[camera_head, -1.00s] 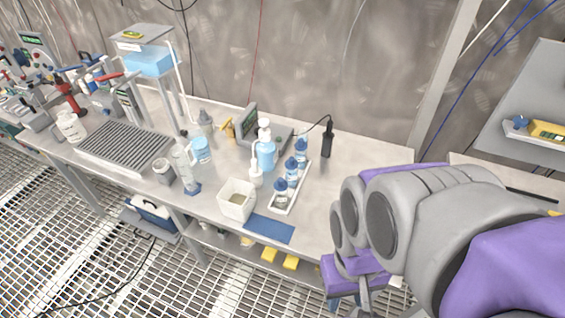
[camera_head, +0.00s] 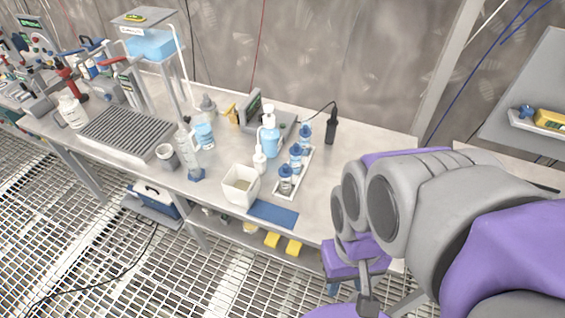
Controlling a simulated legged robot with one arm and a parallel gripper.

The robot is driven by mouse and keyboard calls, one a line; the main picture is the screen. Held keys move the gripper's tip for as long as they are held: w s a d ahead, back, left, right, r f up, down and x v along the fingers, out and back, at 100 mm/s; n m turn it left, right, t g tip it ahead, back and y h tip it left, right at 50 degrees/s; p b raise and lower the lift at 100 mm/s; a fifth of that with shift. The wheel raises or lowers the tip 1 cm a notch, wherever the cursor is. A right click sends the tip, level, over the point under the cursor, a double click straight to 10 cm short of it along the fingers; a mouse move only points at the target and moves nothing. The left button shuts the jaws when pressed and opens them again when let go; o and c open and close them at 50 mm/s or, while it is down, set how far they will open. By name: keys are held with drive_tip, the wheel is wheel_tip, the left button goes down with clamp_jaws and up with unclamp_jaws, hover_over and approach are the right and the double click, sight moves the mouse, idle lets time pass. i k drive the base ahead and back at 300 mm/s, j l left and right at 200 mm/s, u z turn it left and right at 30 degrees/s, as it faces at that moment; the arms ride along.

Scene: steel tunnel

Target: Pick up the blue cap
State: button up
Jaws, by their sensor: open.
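Several small bottles with blue caps stand upright in a white tray (camera_head: 308,166) on the bench. The front blue cap (camera_head: 286,170), middle blue cap (camera_head: 296,149) and back blue cap (camera_head: 305,130) form a row. I cannot tell which one is the task's cap. A small blue piece (camera_head: 525,110) also lies on the right-hand shelf; its kind is unclear. My gripper (camera_head: 352,285) is low at the bottom right, in front of the bench edge and apart from the bottles. It is open, with its fingers partly cut off or hidden by my arm.
A white square container (camera_head: 241,185) and a flat blue mat (camera_head: 273,212) lie near the bench's front edge. A yellow item (camera_head: 552,119) is on the right-hand shelf.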

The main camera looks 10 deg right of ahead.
sight(285, 171)
drive_tip(key=z, duration=0.95)
drive_tip(key=k+j+z, duration=0.15)
drive_tip(key=j+z, duration=0.2)
drive_tip(key=k+j+z, duration=0.2)
drive_tip(key=j+z, duration=0.2)
drive_tip(key=k+j+z, duration=0.35)
drive_tip(key=j, duration=0.3)
